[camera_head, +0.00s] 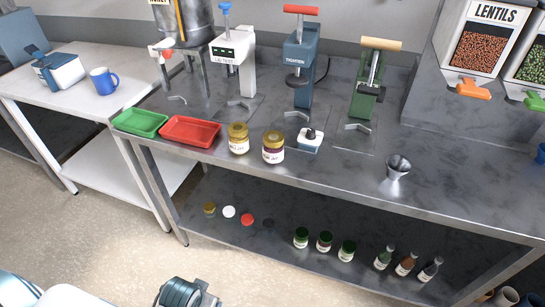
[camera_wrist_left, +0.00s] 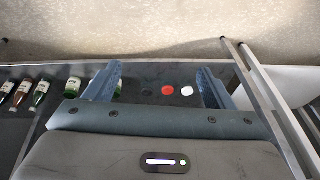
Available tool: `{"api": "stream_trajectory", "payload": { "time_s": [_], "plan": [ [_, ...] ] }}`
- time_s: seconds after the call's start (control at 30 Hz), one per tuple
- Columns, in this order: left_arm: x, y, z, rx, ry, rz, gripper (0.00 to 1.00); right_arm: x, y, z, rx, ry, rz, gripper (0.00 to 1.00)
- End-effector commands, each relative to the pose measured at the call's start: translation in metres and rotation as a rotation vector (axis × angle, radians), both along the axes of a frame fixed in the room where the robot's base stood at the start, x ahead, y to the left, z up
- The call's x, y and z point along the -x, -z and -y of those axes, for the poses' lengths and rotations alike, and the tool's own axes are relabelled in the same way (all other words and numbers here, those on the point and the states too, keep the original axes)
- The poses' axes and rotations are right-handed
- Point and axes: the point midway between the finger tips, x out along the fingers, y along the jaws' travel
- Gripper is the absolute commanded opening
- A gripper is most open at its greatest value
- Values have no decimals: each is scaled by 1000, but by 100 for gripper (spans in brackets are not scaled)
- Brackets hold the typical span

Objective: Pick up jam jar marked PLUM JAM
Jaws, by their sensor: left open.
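Two gold-lidded jars with white labels stand upright near the front edge of the counter. The left jar (camera_head: 238,138) has yellowish contents, and the right jar (camera_head: 273,148) looks darker. Their label words are too small to read surely, so I cannot tell which is marked PLUM JAM. My left gripper (camera_wrist_left: 160,68) is open and empty in the left wrist view, its two blue fingers apart, pointing toward the lower shelf area. It is away from both counter jars. My right gripper is not in view.
A green tray (camera_head: 140,122) and red tray (camera_head: 190,131) lie left of the jars. A metal cup (camera_head: 397,167) stands further right. The lower shelf (camera_head: 270,262) holds lids, green-lidded jars and bottles.

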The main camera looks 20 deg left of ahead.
Motion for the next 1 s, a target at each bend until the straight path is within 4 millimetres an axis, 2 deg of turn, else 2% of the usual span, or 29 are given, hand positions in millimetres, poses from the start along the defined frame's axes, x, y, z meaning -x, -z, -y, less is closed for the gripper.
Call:
{"api": "stream_trajectory", "payload": {
  "time_s": [0.03,0.17,0.27,0.4,0.7,0.9,1.0],
  "plan": [
    [-2,-19,2,3,5,17,77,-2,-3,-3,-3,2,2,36],
    [-11,-61,11,21,28,71,77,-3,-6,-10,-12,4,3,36],
    [-32,-98,23,56,72,168,77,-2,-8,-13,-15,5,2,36],
    [-81,-132,44,118,151,356,77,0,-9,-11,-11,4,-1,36],
    [-178,-189,72,210,244,743,77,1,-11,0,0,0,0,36],
    [-245,-240,81,249,246,1049,77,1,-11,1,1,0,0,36],
    [-268,-262,80,255,227,1173,77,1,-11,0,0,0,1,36]
  ]
}}
